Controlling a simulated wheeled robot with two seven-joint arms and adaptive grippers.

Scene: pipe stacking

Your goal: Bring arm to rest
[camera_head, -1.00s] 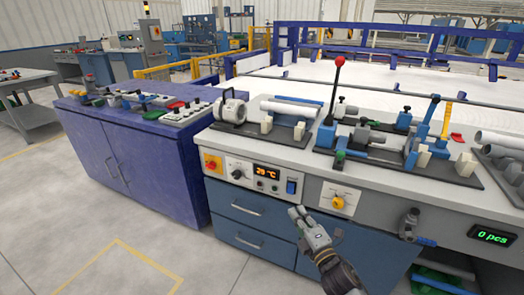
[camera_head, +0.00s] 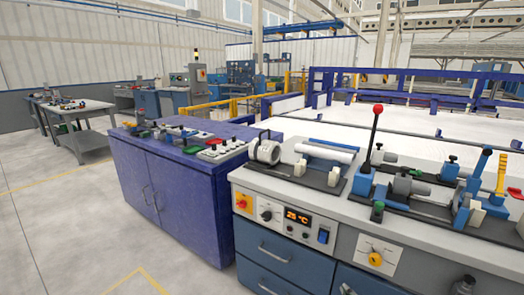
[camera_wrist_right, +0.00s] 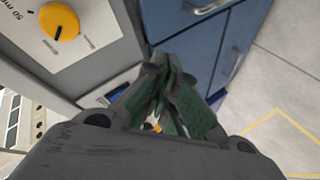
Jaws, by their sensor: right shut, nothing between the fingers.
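My right gripper (camera_wrist_right: 165,75) is shut and empty in the right wrist view, its fingers together in front of the blue drawer fronts of the workbench. In the head view only a small grey tip, likely of this gripper, shows at the bottom edge. My left gripper is in no view. A white pipe (camera_head: 327,150) lies on a dark holder plate on the bench (camera_head: 345,207). To its right stands a fixture with a red-knobbed lever (camera_head: 377,112).
A purple cabinet (camera_head: 178,190) with small parts on top stands left of the bench. A yellow knob (camera_head: 375,259) sits on the bench front; a yellow knob also shows close by in the right wrist view (camera_wrist_right: 60,21). The floor at left is open.

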